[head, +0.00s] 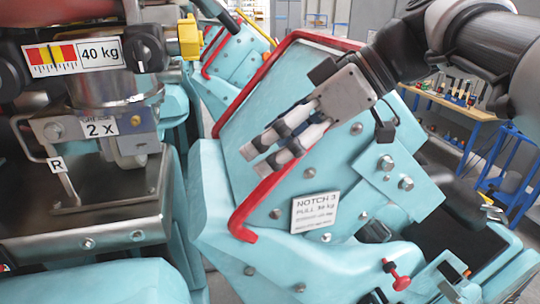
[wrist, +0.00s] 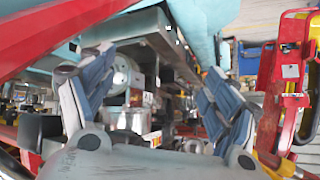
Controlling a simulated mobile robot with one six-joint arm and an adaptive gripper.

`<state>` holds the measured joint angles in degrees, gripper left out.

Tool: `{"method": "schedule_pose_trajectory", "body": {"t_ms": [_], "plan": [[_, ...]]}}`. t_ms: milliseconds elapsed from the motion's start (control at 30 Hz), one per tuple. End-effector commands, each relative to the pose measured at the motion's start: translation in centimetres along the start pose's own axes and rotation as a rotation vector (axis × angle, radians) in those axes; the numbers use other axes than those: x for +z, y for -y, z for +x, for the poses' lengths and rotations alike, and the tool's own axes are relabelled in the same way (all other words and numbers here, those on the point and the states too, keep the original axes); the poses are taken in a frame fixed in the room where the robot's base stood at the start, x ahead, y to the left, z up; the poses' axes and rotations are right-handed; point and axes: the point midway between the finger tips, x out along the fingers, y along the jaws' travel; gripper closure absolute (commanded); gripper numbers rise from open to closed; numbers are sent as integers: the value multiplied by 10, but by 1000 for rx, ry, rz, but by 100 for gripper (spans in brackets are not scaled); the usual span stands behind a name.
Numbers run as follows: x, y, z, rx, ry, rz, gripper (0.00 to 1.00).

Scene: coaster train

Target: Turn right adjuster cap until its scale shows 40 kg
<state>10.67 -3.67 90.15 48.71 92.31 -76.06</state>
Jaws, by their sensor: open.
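On the left of the head view, a scale plate (head: 55,59) has red and yellow bands with a dark line near its middle. A label (head: 101,54) beside it reads 40 kg. A yellow cap-like part (head: 189,37) sits right of the label, beyond a black knob (head: 146,50). I cannot tell surely which part is the right adjuster cap. My gripper (head: 262,154) is open and empty, in front of the teal panel, well right of and below the yellow part. In the wrist view its fingers (wrist: 158,66) are spread, with metal cylindrical parts beyond.
A teal seat shell (head: 215,190) with a red rail (head: 243,220) stands behind and below my gripper. A plate (head: 316,210) reads NOTCH 3. A metal housing (head: 110,215) with 2 X and R labels is at left. A workbench (head: 455,105) stands at the right back.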

Motion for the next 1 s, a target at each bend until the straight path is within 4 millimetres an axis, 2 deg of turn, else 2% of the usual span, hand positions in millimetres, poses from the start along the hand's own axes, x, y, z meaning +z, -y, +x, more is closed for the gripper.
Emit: {"method": "schedule_pose_trajectory", "body": {"t_ms": [100, 300, 667, 767, 867, 967, 1000], "plan": [[18, 3, 11, 23, 30, 58, 19], [32, 5, 18, 47, 58, 117, 19], [35, 6, 19, 53, 64, 129, 19], [41, 7, 22, 61, 72, 145, 19], [70, 12, 38, 102, 114, 228, 19], [126, 21, 64, 192, 186, 378, 19], [154, 26, 76, 242, 217, 449, 19]]}}
